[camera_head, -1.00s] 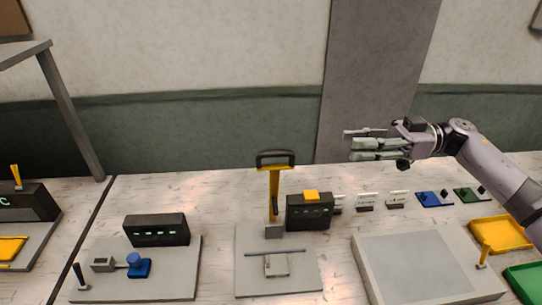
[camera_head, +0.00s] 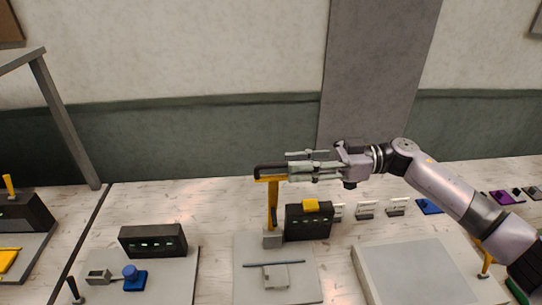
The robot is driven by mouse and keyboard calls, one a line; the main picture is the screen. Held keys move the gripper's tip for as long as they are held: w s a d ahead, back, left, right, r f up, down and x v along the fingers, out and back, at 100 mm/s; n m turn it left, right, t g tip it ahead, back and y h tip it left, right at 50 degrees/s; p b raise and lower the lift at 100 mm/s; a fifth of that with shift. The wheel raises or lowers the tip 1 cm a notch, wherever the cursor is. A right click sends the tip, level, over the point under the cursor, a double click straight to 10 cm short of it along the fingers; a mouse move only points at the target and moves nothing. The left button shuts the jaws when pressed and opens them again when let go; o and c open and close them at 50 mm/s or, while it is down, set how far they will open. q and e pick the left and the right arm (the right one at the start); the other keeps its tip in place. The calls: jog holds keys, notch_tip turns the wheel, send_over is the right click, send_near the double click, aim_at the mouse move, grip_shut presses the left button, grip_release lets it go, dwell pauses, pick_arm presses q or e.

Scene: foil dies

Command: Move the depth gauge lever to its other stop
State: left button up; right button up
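No part is labelled as the depth gauge lever, so I cannot tell for sure which it is. A black-tipped lever (camera_head: 74,289) stands at the front left of the left plate, near a blue gauge-like part (camera_head: 132,277). A yellow-handled lever (camera_head: 486,259) stands at the right, partly behind my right arm. A yellow post (camera_head: 272,206) with a black handle (camera_head: 262,171) rises from the middle plate. My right gripper (camera_head: 289,166) looks open, its fingers pointing left and overlapping the handle in the picture; I cannot tell whether they touch. My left gripper is out of view.
A black display box (camera_head: 153,241) stands behind the gauge part. A dark box with a yellow top (camera_head: 309,223) stands beside the post. A large grey slab (camera_head: 420,268) lies at right. Small white card holders (camera_head: 366,209) line the back. Bare table lies between left and middle plates.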

aim_at(278, 163)
jog(key=a, duration=0.2)
jog(key=a+p, duration=0.1)
jog(key=a, duration=0.1)
jog(key=shift+s+a+r, duration=0.15)
jog(key=shift+a+r, duration=0.05)
jog(key=shift+a, duration=0.1)
jog(key=shift+a+f+p, duration=0.15)
jog(key=shift+a+p, duration=0.2)
jog(key=shift+a, duration=0.35)
jog(key=shift+c, duration=0.2)
grip_shut()
